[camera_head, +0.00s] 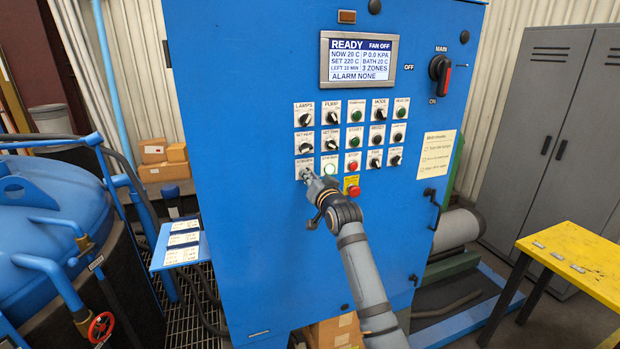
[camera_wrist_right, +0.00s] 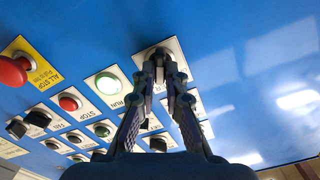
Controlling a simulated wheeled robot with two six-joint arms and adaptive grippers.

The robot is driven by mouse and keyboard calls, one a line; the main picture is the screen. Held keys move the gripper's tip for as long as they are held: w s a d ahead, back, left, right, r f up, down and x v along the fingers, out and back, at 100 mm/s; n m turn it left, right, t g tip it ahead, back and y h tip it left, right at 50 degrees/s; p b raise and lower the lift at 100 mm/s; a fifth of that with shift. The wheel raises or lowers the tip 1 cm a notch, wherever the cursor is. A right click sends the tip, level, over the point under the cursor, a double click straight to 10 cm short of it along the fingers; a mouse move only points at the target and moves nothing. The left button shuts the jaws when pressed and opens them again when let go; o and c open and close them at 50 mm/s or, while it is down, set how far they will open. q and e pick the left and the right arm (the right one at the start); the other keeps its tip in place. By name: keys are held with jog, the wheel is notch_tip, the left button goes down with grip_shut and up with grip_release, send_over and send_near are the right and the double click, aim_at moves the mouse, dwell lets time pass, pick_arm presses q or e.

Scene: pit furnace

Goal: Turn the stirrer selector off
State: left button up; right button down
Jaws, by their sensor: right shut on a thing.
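The stirrer selector is on a white plate (camera_head: 299,166) at the lower left of the control panel in the head view. The plate also shows in the right wrist view (camera_wrist_right: 174,44). My right gripper (camera_head: 306,175) is at this selector, its fingers shut on the knob. In the wrist view, the gripper (camera_wrist_right: 164,82) reaches up to the plate, and the fingers hide most of the knob, so its pointing direction cannot be read. My left gripper is not in view.
A lit green button (camera_head: 331,170) is just right of the selector. A red mushroom stop button (camera_head: 354,191) on a yellow plate is below right. The display (camera_head: 358,60) reads READY, FAN OFF. A small label shelf (camera_head: 182,246) projects at the lower left. A yellow table (camera_head: 575,262) stands right.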

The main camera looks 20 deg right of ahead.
jog(key=n, duration=1.1)
jog(key=shift+a+r+p, duration=0.1)
jog(key=shift+a+p, duration=0.1)
jog(key=shift+p, duration=0.15)
jog(key=shift+n, duration=0.3)
jog(key=c, duration=1.4)
grip_release()
jog(key=shift+s, duration=0.1)
jog(key=s, duration=1.1)
jog(key=shift+s+d, duration=0.2)
jog(key=shift+s, duration=0.2)
